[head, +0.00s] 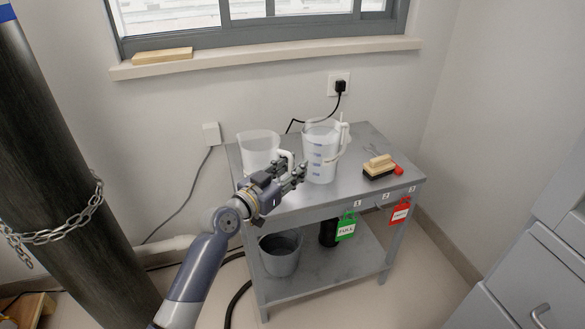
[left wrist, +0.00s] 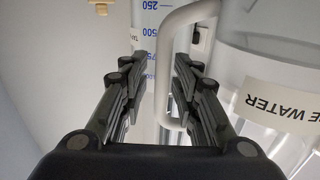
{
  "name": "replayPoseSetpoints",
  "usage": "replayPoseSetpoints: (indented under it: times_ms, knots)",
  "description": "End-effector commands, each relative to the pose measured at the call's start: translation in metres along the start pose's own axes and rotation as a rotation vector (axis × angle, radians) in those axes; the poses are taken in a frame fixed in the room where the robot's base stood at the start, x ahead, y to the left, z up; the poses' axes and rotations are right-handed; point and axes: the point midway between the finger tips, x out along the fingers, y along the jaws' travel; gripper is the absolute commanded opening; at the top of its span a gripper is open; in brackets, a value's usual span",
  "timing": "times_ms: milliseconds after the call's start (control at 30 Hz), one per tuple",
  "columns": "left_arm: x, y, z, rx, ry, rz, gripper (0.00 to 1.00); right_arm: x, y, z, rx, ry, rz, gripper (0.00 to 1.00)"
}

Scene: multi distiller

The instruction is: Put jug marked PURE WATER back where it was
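The jug marked PURE WATER (head: 257,148) is the clear one standing upright at the left of the grey table. In the left wrist view its label (left wrist: 285,107) shows upside down and partly cut off. Its white handle (left wrist: 166,75) runs between my left gripper's fingers. My left gripper (head: 298,172) is open at this handle, at the table's front left. In the left wrist view, the gripper's fingers (left wrist: 160,75) are spread, with the handle nearer the right one. Contact cannot be told. My right gripper is not in view.
A second jug with blue marks (head: 318,165) stands close on the right, beyond the fingers. A brush (head: 379,167) lies on the table's right. A green tag (head: 346,227) and a red tag (head: 400,211) hang in front. A bucket (head: 281,253) sits on the lower shelf.

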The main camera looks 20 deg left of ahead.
Motion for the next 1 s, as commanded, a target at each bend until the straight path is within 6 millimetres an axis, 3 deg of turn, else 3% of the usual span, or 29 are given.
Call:
replayPoseSetpoints:
  times_ms: [367, 800, 1000]
  knots:
    - [-0.004, -0.001, -0.001, 0.001, -0.001, -0.002, 0.3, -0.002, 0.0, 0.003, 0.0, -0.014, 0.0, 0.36]
    - [-0.086, -0.001, 0.0, 0.003, -0.003, -0.001, 0.3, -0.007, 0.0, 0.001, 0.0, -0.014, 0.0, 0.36]
    - [-0.112, -0.001, -0.001, 0.002, -0.001, -0.001, 0.3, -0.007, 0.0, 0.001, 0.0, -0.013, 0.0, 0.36]
